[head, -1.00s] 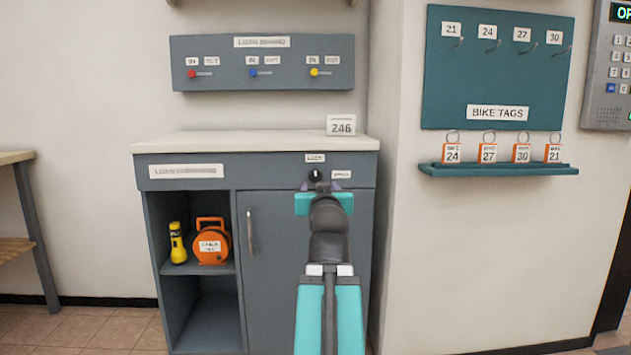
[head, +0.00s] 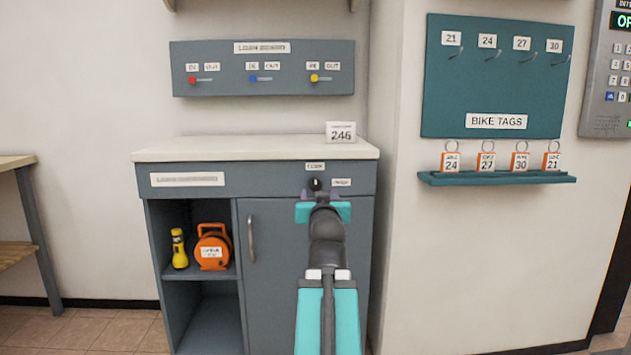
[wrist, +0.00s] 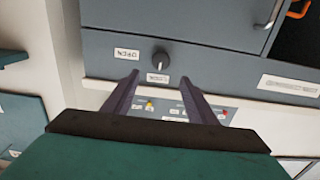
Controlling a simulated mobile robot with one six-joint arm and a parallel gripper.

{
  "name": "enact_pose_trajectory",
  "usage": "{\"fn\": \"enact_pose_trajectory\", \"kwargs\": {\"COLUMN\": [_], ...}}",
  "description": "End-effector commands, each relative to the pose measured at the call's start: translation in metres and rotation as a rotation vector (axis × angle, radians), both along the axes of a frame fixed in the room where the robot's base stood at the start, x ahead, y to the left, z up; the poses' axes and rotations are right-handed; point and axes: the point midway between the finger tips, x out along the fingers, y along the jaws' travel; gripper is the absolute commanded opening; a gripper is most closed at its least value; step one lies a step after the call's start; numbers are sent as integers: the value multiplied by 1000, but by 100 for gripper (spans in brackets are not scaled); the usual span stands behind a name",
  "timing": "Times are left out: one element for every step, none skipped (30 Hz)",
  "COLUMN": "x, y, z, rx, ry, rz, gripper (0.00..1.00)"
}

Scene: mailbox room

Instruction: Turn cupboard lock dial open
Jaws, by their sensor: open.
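The lock dial (head: 315,184) is a small black round knob on the grey cupboard's (head: 188,205) top panel, above the closed door. It also shows in the wrist view (wrist: 160,59), which is upside down. A label (head: 315,166) reading CLOSE sits above the dial, and an OPEN label (head: 341,182) is at its right. A small pale mark on the dial appears to face the CLOSE label. My gripper (head: 320,193) is open and empty just in front of the dial. In the wrist view its purple fingers (wrist: 158,78) are spread, with the dial beyond their tips.
The cupboard's open left shelves hold a yellow torch (head: 179,248) and an orange reel (head: 213,247). A tag shelf (head: 497,179) juts from the wall at right. A bench (head: 18,165) is at far left.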

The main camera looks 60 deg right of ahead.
Motion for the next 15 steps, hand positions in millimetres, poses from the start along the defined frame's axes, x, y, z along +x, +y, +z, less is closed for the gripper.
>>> {"fn": "enact_pose_trajectory", "kwargs": {"x": [1, 2, 3, 4, 4, 5, 6, 6, 7, 8, 8, 9, 10, 10, 11], "y": [-2, -2, -4, -5, -6, -7, -7, -8, -9, -10, -11, -12, -13, -14, -15], "z": [3, 3, 3, 3, 3, 3, 3, 3, 3, 3, 3, 3, 3, 3, 4], "rx": [1, 2, 2, 1, 1, 1, 1, 1, 1, 2, 0, 0, 0, 0, 0], "ry": [1, 0, 0, 0, 0, 0, 0, 1, 1, 1, 1, 1, 1, 1, 1], "rz": [0, 0, 1, 1, 1, 1, 1, 1, 1, 1, 1, 1, 1, 2, 2], "gripper": [52, 52, 52, 52, 52, 52, 52, 52, 52, 52, 52, 52, 52, 52, 52]}}
